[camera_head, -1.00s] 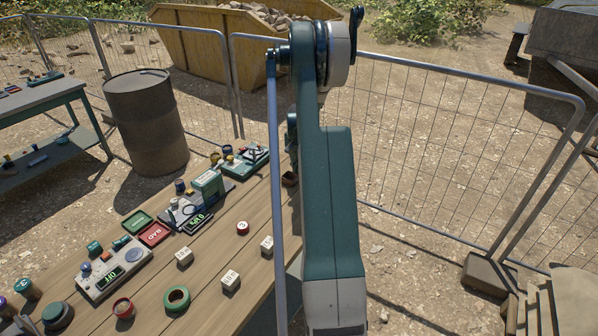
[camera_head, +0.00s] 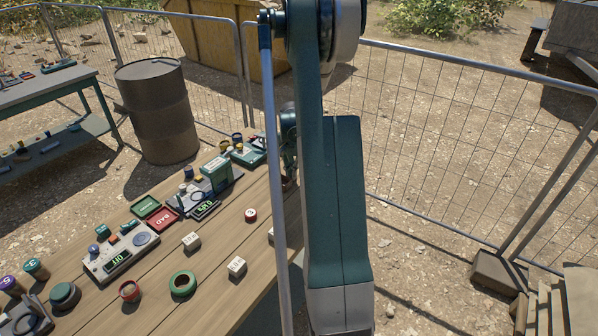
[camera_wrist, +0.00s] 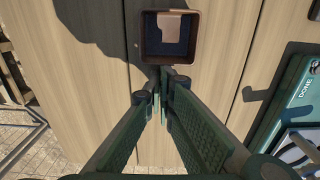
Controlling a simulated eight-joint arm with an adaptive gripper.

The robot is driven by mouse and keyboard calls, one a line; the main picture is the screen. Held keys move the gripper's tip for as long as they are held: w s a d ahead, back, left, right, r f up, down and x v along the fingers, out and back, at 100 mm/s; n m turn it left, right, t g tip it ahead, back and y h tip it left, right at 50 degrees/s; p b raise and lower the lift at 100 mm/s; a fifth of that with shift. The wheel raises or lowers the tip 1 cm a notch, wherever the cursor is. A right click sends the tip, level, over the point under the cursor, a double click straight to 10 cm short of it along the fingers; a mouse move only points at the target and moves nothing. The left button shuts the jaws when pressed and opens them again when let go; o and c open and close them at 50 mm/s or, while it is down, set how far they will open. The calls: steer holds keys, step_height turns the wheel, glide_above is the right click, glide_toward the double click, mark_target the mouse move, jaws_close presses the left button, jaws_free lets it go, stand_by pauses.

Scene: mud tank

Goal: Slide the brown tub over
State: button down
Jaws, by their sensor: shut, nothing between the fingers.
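The brown tub (camera_wrist: 148,40) is a small square open container, upright on the wooden table, at the top middle of the wrist view. Its inside is partly shadowed. My gripper (camera_wrist: 161,76) is shut and empty, its green fingers meeting just at the tub's near wall. I cannot tell whether the fingertips touch it. In the head view my arm hides most of the area around the tub and gripper.
A green DONE panel (camera_wrist: 296,95) lies right of my gripper. Table planks left of the tub are clear.

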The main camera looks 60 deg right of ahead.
mark_target(287, 180)
steer(key=a+b, duration=0.1)
steer(key=a, duration=0.7)
steer(key=shift+d, duration=0.1)
steer(key=shift+d, duration=0.1)
steer(key=shift+d, duration=0.5)
steer(key=d, duration=0.2)
steer(key=shift+d+b, duration=0.35)
step_height(287, 180, up, 10)
steer(key=p, duration=0.1)
stand_by(0.4)
